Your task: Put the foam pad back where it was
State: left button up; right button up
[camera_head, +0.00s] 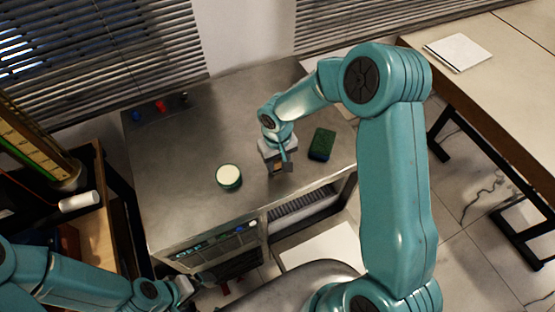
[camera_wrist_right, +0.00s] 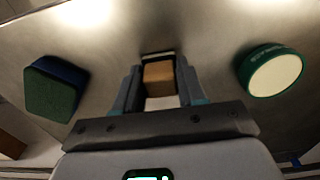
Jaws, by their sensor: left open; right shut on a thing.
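My right gripper (camera_head: 281,162) is low over the metal bench top, shut on a small brown block. In the right wrist view the brown block (camera_wrist_right: 158,76) sits between the two fingers of the gripper (camera_wrist_right: 158,88). A green pad-like block (camera_head: 322,144) with a dark blue side lies on the bench just right of the right gripper; in the right wrist view it (camera_wrist_right: 52,92) is at the left. I cannot tell which block is the foam pad. My left gripper (camera_head: 194,287) is open and empty, in front of the bench at the lower left.
A round green tin with a cream top (camera_head: 228,176) stands on the metal bench (camera_head: 200,140), left of the right gripper. Red, blue and black knobs (camera_head: 160,106) are at its back left. A wooden side table (camera_head: 104,215) is at left. Much of the bench top is clear.

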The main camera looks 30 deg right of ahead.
jog(key=shift+f, duration=0.25)
jog(key=o, duration=0.9)
jog(key=shift+r, duration=0.1)
jog(key=shift+o, duration=0.2)
jog(key=shift+w+r, duration=0.1)
jog(key=shift+r, duration=0.25)
notch_tip(320, 180, up, 12)
jog(key=b, duration=0.1)
jog(key=shift+f+b, duration=0.15)
jog(key=shift+b, duration=0.25)
